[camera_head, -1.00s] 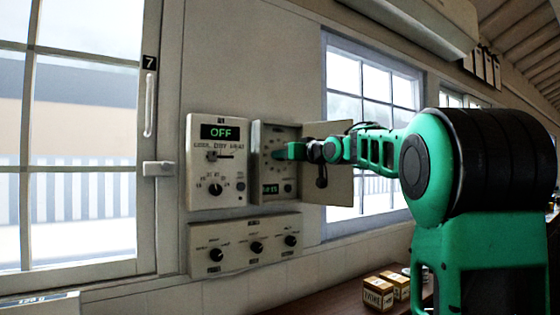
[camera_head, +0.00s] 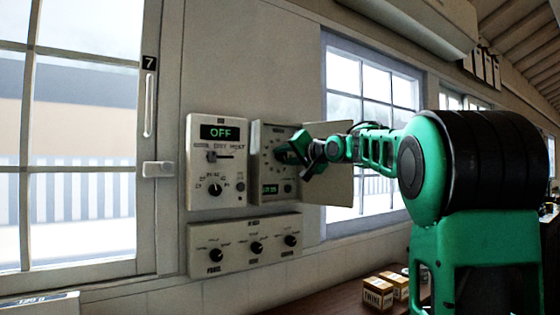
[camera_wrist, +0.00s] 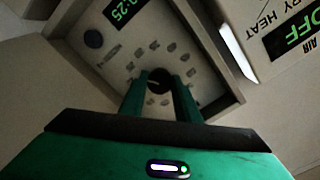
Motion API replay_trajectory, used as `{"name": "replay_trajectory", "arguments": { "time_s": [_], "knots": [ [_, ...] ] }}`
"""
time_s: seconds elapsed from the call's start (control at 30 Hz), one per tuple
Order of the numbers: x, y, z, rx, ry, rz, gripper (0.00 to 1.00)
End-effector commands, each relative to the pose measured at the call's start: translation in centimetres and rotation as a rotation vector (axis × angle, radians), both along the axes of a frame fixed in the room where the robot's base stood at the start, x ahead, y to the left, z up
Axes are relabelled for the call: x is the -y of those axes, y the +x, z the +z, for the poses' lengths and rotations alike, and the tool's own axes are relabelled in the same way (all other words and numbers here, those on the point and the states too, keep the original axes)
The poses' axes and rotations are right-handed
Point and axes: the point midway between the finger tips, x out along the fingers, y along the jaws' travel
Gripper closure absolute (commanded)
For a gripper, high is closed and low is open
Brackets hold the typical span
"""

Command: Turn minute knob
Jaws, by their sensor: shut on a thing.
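The minute knob (camera_wrist: 158,80) is a dark round knob at the middle of a ring of markings inside an open-fronted timer box (camera_head: 257,160). In the wrist view my gripper (camera_wrist: 160,98) has its two green fingers on either side of the knob, shut on it. In the head view my gripper (camera_head: 284,154) reaches the dial from the right, its wrist tilted, and hides the knob. The timer's green display (camera_wrist: 122,10) shows digits ending in 25, upside down in the wrist view.
The box's door (camera_head: 335,190) stands open to the right, behind my arm. Left is a panel reading OFF (camera_head: 220,132) with a lever and knob. Below is a panel with three knobs (camera_head: 245,262). Small boxes (camera_head: 378,292) stand on the shelf.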

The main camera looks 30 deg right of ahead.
Motion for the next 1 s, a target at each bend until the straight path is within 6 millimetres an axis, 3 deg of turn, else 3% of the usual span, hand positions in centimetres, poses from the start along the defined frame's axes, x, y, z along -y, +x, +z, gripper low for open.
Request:
{"name": "replay_trajectory", "arguments": {
  "time_s": [0.63,0.67,0.73,1.0],
  "knots": [
    [0.02,0.09,-0.40,-0.009,0.054,0.000,0.93],
    [0.02,0.10,-0.40,-0.009,0.054,0.000,0.66],
    [0.02,0.09,-0.39,-0.009,0.053,0.001,0.52],
    [0.02,0.00,-0.16,-0.004,0.052,0.000,0.52]
  ]
}}
